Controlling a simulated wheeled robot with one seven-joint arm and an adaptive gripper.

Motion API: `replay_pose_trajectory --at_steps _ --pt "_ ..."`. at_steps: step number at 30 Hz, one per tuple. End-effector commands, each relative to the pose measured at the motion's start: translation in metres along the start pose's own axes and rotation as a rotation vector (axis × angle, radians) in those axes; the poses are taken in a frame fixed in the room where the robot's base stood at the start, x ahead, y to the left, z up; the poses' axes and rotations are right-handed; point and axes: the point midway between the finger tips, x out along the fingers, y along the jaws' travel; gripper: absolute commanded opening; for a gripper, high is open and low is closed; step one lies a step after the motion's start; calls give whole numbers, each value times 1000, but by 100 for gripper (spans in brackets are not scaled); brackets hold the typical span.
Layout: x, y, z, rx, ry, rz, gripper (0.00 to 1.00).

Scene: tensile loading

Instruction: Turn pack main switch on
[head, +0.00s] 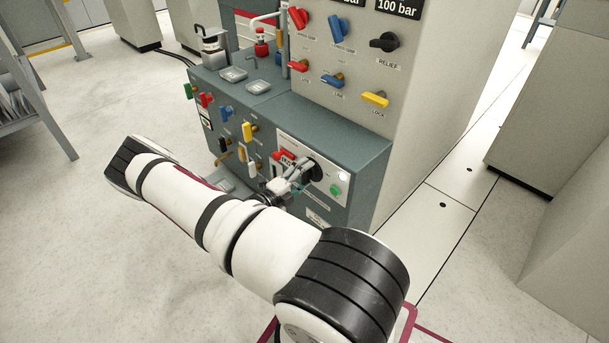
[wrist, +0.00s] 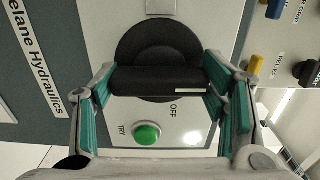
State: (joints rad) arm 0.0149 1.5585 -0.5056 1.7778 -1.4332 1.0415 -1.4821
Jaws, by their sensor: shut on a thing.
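The pack main switch is a black rotary switch (wrist: 158,48) with a thick bar handle (wrist: 155,80) and a white mark near one end. An "OFF" label is printed beside it, close to the marked end. My gripper (wrist: 160,88) has one finger at each end of the bar and is shut on it. In the head view, my gripper (head: 291,182) is at the switch (head: 317,172) on the white panel (head: 295,145) and partly covers it. The wording at the bar's other side is not readable.
A green button (wrist: 147,133) marked "TRY" sits close by; it also shows in the head view (head: 336,190). A red handle (head: 284,154) is just left of the switch. Several coloured valve levers line the teal cabinet (head: 345,150). Open floor lies to the left.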

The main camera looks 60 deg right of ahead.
Motion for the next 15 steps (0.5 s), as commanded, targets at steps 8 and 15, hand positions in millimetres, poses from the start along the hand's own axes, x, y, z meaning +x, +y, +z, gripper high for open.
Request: replay_pose_trajectory --at_steps 8,15 --pt "-1 2 0 -8 -1 3 38" --pt "-1 1 0 -7 -1 2 87"
